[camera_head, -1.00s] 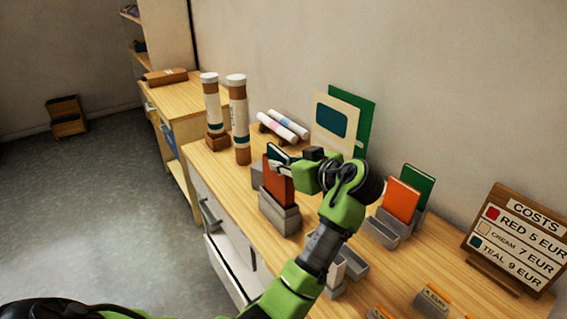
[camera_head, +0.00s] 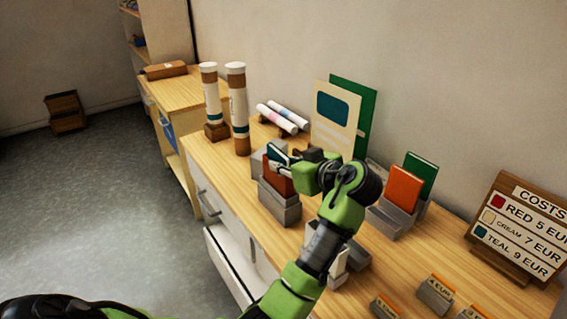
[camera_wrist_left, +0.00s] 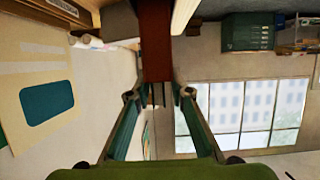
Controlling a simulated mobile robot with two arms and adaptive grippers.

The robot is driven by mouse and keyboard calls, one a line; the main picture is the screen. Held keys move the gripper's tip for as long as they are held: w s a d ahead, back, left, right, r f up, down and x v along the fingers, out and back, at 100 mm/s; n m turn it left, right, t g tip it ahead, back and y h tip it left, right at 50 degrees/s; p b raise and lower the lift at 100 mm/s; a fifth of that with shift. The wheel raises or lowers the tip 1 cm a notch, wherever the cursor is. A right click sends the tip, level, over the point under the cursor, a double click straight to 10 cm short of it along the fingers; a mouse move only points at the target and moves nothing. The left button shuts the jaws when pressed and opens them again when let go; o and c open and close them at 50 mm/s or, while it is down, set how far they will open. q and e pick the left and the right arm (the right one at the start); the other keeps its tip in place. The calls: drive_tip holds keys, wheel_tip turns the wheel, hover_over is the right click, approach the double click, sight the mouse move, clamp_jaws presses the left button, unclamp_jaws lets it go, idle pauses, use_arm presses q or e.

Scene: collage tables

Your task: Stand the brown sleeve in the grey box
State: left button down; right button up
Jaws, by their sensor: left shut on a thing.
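The brown sleeve (camera_head: 278,179) is upright in the head view, with its lower edge at the grey box (camera_head: 281,211). The box hides that edge, so I cannot tell whether it rests on the bottom. My left gripper (camera_head: 281,162) is shut on the sleeve's upper part. In the left wrist view the brown sleeve (camera_wrist_left: 155,40) shows between the fingertips of the left gripper (camera_wrist_left: 158,97). My right gripper is not in view.
Another grey box (camera_head: 258,162) with a teal sleeve (camera_head: 277,152) stands just behind. An orange sleeve (camera_head: 403,188) and a green sleeve (camera_head: 421,174) stand in holders to the right. Two tubes stand at left, and a costs sign (camera_head: 520,228) at right. A drawer (camera_head: 228,268) is open below.

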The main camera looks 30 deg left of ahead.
use_arm(q)
drive_tip(key=shift+f, duration=0.25)
drive_tip(key=shift+f+b, duration=0.6)
drive_tip(key=shift+f, duration=0.05)
drive_tip(key=c, duration=1.7)
unclamp_jaws()
drive_tip(key=shift+r, duration=0.1)
wheel_tip(320, 180, up, 10)
drive_tip(key=shift+f, duration=0.1)
